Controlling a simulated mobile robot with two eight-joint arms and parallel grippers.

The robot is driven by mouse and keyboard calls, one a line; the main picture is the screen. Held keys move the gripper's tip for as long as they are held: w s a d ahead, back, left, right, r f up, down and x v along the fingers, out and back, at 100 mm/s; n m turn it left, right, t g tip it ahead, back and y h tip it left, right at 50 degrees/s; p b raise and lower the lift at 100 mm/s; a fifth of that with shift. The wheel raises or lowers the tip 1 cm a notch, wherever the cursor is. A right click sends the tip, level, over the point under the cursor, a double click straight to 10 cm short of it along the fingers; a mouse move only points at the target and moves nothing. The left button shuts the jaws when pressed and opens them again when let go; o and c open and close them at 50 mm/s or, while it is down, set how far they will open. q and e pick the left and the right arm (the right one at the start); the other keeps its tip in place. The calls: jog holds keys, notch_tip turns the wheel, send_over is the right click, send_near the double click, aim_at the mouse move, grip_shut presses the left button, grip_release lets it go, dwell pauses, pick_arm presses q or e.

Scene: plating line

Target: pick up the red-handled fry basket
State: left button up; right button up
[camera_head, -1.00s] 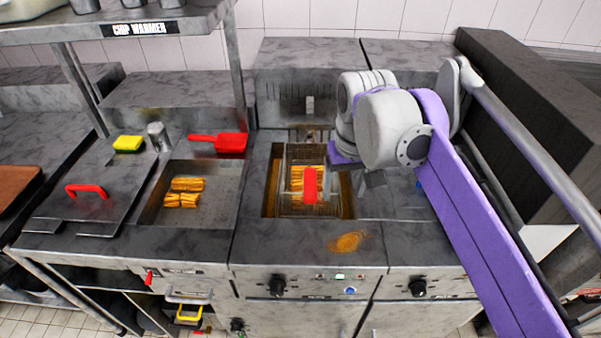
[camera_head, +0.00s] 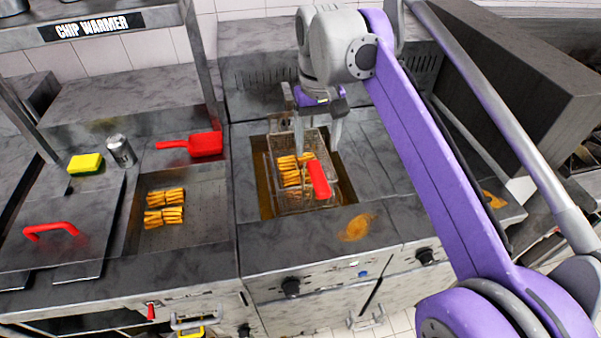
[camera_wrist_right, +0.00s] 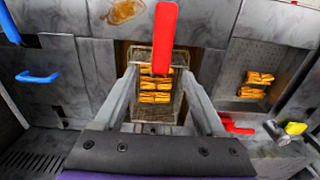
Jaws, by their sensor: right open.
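The wire fry basket (camera_head: 292,202) sits in the fryer well (camera_head: 262,197) with golden fries (camera_head: 292,166) in it. Its red handle (camera_head: 319,179) points toward the front; it also shows at the top of the right wrist view (camera_wrist_right: 164,38). My right gripper (camera_head: 318,138) is open and empty, pointing down over the rear part of the basket, behind the red handle. In the right wrist view, its two fingers (camera_wrist_right: 158,78) lie on either side of the basket picture, with the handle beyond the tips. My left gripper is not in view.
Left of the fryer is a chip warmer tray (camera_head: 205,215) with fries. A red scoop (camera_head: 205,144), a metal can (camera_head: 121,151), a yellow sponge (camera_head: 86,163) and a red-handled lid (camera_head: 60,252) are around it. A dark block (camera_head: 520,90) stands at the right.

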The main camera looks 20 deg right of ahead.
aim_at(315, 166)
jog(key=shift+a+f, duration=0.1)
jog(key=shift+f, duration=3.45)
grip_shut()
